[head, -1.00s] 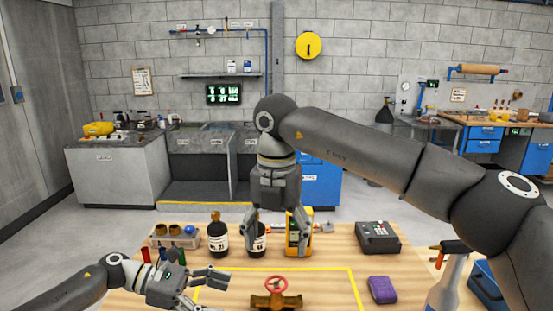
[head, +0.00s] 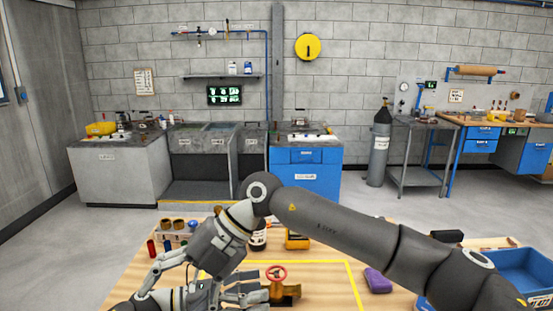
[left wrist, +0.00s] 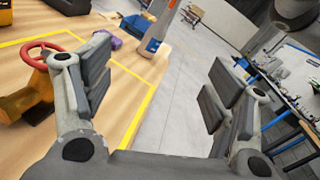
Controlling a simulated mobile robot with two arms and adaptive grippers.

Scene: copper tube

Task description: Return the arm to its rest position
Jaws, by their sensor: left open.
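My left gripper (head: 250,287) is low at the front of the wooden table, left of the brass valve with a red handwheel (head: 277,274). In the left wrist view its two fingers (left wrist: 158,85) are spread wide with nothing between them, and the valve (left wrist: 28,90) shows at the left. My right arm (head: 345,225) reaches across from the right, its elbow bent over the table. Its gripper (head: 165,275) points down and left, close to my left gripper in the picture. Its fingers look spread, partly overlapped by my left arm. I see nothing held.
Bottles (head: 258,240), a yellow device (head: 296,238) and a rack (head: 178,226) stand behind my arms, partly covered. A blue bin (head: 525,270) is at the right. Floor beyond the table is clear.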

